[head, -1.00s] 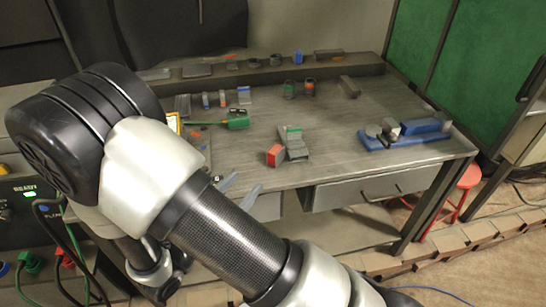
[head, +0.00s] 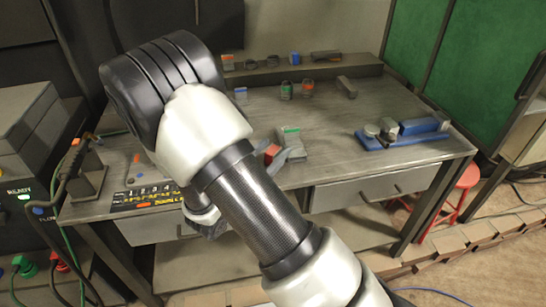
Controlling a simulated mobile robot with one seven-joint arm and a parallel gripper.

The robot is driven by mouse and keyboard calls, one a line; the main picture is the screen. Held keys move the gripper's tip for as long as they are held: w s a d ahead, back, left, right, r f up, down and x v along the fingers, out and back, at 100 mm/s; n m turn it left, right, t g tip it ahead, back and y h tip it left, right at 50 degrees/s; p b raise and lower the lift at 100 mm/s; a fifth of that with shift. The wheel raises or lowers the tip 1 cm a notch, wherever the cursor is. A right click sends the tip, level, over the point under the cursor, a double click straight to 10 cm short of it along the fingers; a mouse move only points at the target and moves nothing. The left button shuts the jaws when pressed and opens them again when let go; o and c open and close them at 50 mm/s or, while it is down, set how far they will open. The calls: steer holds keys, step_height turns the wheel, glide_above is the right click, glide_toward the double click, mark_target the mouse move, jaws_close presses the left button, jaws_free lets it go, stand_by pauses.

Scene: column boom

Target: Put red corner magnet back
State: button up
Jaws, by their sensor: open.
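A red block (head: 271,150), which looks like the red corner magnet, sits on the workbench (head: 330,115) near the middle of its front part. A grey piece with a green top (head: 292,136) stands just to its right. My gripper (head: 283,156) is open, its grey fingers at the red block and the grey piece. A finger covers part of the red block. I cannot tell whether the fingers touch it or stand around it. My forearm hides the gripper's body and part of the bench.
A blue vise-like tool (head: 405,131) lies at the right of the bench. Two small jars (head: 287,90) stand near the raised back shelf (head: 265,76). A black and yellow marked strip (head: 148,194) lies at the front left. The bench between the jars and the vise is largely clear.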

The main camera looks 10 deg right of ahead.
steer(key=shift+w+d, duration=0.25)
jaws_close()
